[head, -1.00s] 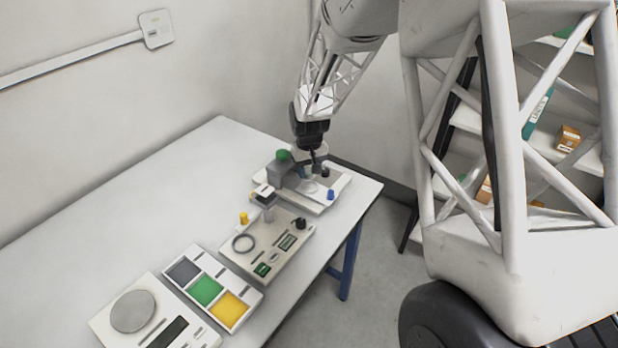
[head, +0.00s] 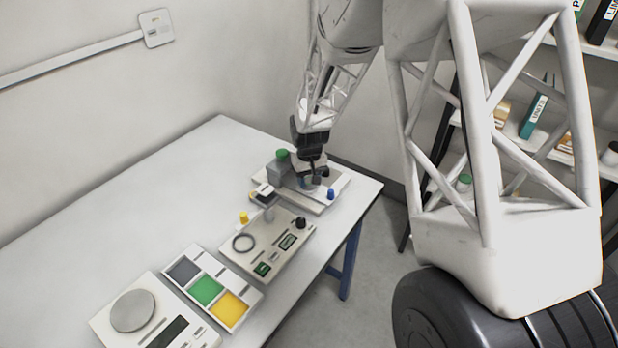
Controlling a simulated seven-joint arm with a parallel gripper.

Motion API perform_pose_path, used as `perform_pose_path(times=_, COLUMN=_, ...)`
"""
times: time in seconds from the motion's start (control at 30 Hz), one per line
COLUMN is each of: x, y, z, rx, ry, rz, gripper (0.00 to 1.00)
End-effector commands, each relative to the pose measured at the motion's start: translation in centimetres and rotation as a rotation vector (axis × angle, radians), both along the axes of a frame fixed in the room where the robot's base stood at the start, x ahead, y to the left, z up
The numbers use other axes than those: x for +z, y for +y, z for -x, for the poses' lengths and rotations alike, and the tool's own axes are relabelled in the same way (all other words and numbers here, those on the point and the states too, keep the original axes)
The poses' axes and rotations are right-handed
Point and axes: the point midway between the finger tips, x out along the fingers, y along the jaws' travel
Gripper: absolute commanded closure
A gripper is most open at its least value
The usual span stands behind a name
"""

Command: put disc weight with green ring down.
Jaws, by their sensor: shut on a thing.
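My gripper (head: 313,181) is low over the tray-like device (head: 322,207) at the far right end of the table. Its jaws are shut on the disc weight with green ring. The weight is small and mostly hidden by the fingers, so its ring cannot be made out clearly. I cannot tell whether the weight touches the surface under it. A grey block with a green knob (head: 282,154) stands just left of my gripper, and a blue knob (head: 331,193) is just right of it.
Nearer on the white table (head: 150,207) are a weighing device with a ring (head: 243,243), a tray with grey, green and yellow compartments (head: 206,289), and a scale with a round pan (head: 132,311). The table's left and back are clear.

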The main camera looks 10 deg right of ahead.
Motion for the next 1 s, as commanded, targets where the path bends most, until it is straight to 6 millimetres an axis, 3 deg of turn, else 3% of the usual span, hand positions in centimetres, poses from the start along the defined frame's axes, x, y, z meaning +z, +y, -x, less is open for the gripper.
perform_pose_path(times=0.37, x=-0.52, y=0.0, z=-0.03, rx=0.0, ry=-0.001, rz=0.0, gripper=0.92)
perform_pose_path(times=0.4, x=-0.55, y=0.0, z=-0.01, rx=0.0, ry=-0.001, rz=0.0, gripper=0.54)
perform_pose_path(times=0.53, x=-0.56, y=0.0, z=0.0, rx=0.0, ry=0.0, rz=0.0, gripper=0.34)
perform_pose_path(times=1.0, x=0.08, y=0.0, z=0.0, rx=0.0, ry=0.0, rz=0.0, gripper=0.33)
